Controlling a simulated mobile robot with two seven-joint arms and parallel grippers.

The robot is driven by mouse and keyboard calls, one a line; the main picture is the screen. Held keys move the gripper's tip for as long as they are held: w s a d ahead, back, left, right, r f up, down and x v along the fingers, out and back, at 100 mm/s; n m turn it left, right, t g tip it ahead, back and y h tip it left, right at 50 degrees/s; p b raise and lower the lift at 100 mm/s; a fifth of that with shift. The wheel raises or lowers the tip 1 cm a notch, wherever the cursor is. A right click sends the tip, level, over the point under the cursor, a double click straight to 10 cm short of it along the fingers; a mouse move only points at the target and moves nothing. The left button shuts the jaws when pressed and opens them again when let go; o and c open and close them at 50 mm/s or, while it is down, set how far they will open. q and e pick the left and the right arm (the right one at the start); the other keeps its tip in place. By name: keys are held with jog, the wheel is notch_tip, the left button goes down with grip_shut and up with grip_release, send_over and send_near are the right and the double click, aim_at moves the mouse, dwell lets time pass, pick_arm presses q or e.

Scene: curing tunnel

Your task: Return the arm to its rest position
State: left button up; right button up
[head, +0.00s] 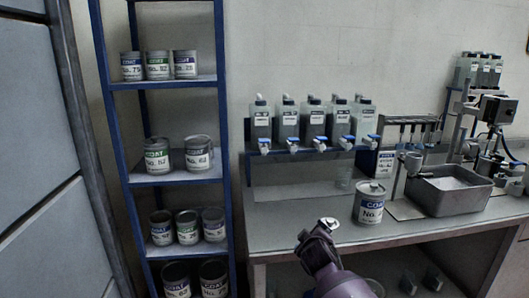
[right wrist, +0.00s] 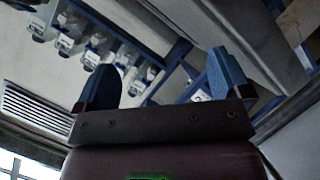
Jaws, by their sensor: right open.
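My right arm (head: 325,268) rises from the bottom of the head view, in front of the workbench's front edge. Its far end is bent and seen from behind, so its fingers are hard to make out there. In the right wrist view my right gripper (right wrist: 163,72) has its two blue fingertips wide apart, with nothing held between them. My left gripper is not in view.
A labelled can (head: 369,206) stands on the workbench (head: 300,232), beyond and right of my arm. Several dispenser bottles (head: 312,124) line a rack behind. A grey basin (head: 449,191) sits at right. A blue-framed shelf (head: 228,200) with cans stands at left.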

jog(key=s+d+f+m, duration=0.2)
jog(key=s+d+f, duration=0.2)
jog(key=s, duration=1.1)
jog(key=s+d+f+m+g, duration=0.1)
jog(key=s+d+f+m, duration=0.2)
jog(key=s, duration=1.2)
jog(key=s+d+f+m+g+y, duration=0.1)
jog(key=s+d+f+m, duration=0.2)
jog(key=s+d+f, duration=0.3)
jog(key=s+f, duration=0.5)
jog(key=s, duration=0.4)
jog(key=shift+s+d, duration=0.3)
jog(key=shift+s, duration=0.1)
jog(key=shift+c, duration=0.3)
